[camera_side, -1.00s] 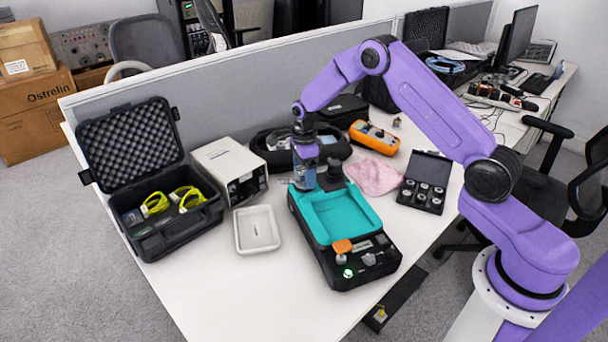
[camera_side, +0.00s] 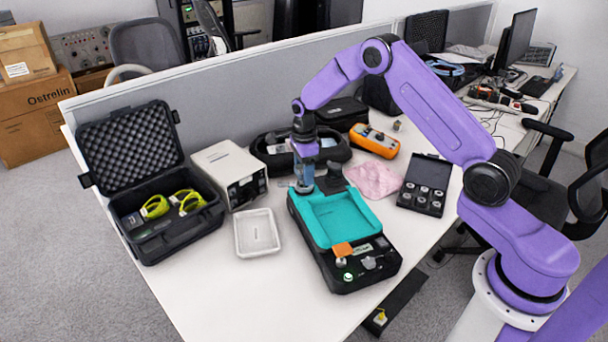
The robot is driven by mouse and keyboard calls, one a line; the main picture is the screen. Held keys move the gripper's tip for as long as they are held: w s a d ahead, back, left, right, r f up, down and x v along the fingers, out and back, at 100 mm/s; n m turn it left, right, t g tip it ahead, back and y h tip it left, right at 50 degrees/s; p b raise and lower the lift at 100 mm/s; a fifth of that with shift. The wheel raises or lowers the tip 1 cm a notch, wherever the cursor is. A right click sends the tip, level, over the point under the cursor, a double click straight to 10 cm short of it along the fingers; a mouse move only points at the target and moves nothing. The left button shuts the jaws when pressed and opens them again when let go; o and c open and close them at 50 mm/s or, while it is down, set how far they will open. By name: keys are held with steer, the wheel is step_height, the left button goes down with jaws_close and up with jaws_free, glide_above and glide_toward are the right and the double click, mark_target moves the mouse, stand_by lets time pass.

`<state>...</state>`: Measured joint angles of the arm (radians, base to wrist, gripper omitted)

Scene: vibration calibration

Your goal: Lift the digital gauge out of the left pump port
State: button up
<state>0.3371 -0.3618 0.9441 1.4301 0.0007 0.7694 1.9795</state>
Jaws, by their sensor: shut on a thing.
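The pump (camera_side: 345,219) is a black case with a teal tray-like top, standing in the middle of the white table. My gripper (camera_side: 304,180) points down over the pump's far left corner, where the left port is. It is shut on the digital gauge (camera_side: 304,173), a small bluish-grey body mostly covered by the fingers. I cannot tell whether the gauge's lower end is still in the port or just clear of it. A dark round fitting (camera_side: 332,180) stands beside it at the far right corner of the pump.
An empty white tray (camera_side: 257,250) lies left of the pump. A white box (camera_side: 228,172) and an open black case (camera_side: 165,236) with yellow-green items stand further left. A pink cloth (camera_side: 373,180), an orange meter (camera_side: 374,140) and a black case of weights (camera_side: 425,185) lie right.

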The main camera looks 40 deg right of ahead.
steer(key=s+r, duration=1.4)
steer(key=r, duration=0.1)
steer(key=shift+a+r, duration=0.2)
steer(key=shift+a, duration=0.2)
stand_by(0.4)
